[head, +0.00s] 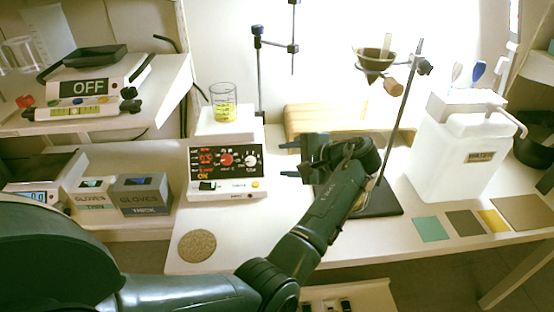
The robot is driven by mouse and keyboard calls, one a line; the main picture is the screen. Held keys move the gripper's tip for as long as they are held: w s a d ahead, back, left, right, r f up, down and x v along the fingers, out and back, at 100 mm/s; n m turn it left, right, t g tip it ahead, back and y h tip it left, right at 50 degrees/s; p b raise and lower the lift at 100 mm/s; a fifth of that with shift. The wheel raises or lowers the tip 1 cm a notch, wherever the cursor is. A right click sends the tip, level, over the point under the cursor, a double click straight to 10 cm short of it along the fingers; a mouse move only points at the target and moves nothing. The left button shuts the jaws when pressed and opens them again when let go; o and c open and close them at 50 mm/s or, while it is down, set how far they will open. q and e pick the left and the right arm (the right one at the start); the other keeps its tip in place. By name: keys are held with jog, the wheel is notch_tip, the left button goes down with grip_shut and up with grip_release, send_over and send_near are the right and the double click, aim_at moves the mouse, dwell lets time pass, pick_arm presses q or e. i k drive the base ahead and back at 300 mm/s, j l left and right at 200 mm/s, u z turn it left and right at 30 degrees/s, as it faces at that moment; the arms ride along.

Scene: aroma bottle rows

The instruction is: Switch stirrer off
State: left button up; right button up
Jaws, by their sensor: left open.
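The stirrer (226,190) is a white box on the bench with lit red digits, a red knob, a white knob and small yellow lettering that seems to read ON. A black and white rocker switch (209,185) sits low on the left of its front panel. A beaker (223,103) with yellow liquid stands on its top plate. My left gripper (288,158) is open and empty just right of the stirrer, its fingers pointing left towards the panel, apart from it. My right gripper is not in view.
A stand with a funnel (375,62) rises behind my left wrist. A white jug (455,150) stands to the right, with coloured tiles (430,229) before it. A round cork mat (197,245) lies front left. Glove boxes (140,193) and a device reading OFF (95,88) are at left.

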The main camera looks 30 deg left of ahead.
aim_at(203, 186)
jog(key=k, duration=1)
